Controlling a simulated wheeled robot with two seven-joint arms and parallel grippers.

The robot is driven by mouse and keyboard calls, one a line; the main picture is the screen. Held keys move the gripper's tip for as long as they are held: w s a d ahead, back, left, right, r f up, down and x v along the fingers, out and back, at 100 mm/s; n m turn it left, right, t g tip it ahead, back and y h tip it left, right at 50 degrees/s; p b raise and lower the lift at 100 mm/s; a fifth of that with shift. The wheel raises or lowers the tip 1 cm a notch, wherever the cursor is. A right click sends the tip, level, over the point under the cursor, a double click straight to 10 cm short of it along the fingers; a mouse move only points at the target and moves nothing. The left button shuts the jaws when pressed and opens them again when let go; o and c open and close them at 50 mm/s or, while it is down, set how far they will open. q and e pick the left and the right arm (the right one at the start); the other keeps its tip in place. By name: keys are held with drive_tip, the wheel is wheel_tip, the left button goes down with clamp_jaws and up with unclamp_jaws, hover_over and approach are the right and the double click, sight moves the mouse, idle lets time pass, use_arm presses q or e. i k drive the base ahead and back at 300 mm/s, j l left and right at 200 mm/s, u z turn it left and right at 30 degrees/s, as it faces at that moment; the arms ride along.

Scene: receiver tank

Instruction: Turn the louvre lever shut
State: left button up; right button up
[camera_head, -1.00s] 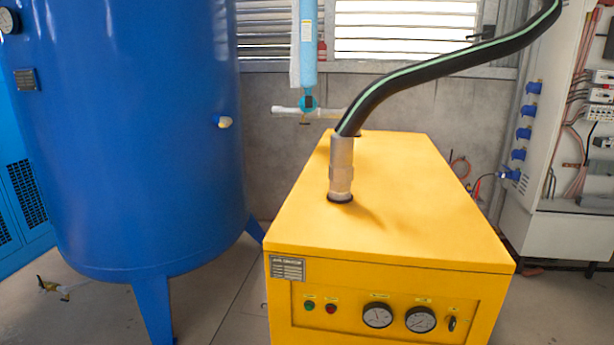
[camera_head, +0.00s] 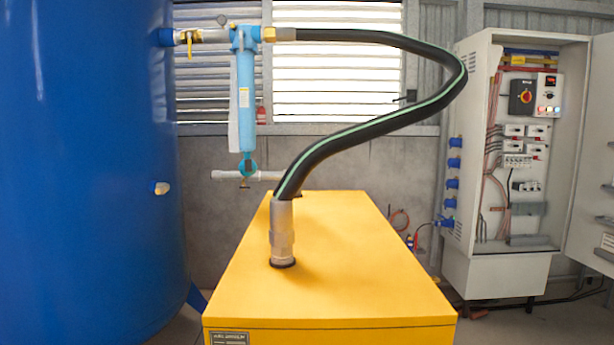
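Two louvre panels are set in the back wall. The left louvre panel (camera_head: 203,88) shows light gaps between its slats, and the blue filter partly covers it. The right louvre panel (camera_head: 335,85) is bright, with the black hose crossing it. A small dark handle-like piece (camera_head: 408,97) sticks out at the right edge of the right panel; it may be the louvre lever, but it is too small to tell its position. Neither of my grippers is in view.
A yellow compressor cabinet (camera_head: 330,265) stands in front of the wall, with a black hose (camera_head: 340,140) rising from it to the blue filter (camera_head: 246,95). A blue tank (camera_head: 90,180) fills the left. An open electrical cabinet (camera_head: 525,130) stands at right.

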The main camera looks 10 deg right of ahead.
sight(413, 95)
drive_tip(key=l+z, duration=0.2)
drive_tip(key=l, duration=0.2)
drive_tip(key=i+l+z, duration=0.25)
drive_tip(key=l, duration=0.15)
drive_tip(key=i+l+z, duration=0.35)
drive_tip(key=l, duration=0.2)
drive_tip(key=i+l+z, duration=0.35)
drive_tip(key=i+l, duration=0.15)
drive_tip(key=i+l+z, duration=0.4)
drive_tip(key=i, duration=0.85)
drive_tip(key=i+u, duration=0.1)
drive_tip(key=i, duration=0.7)
drive_tip(key=i+l, duration=0.2)
drive_tip(key=i, duration=0.65)
drive_tip(key=j+u, duration=0.05)
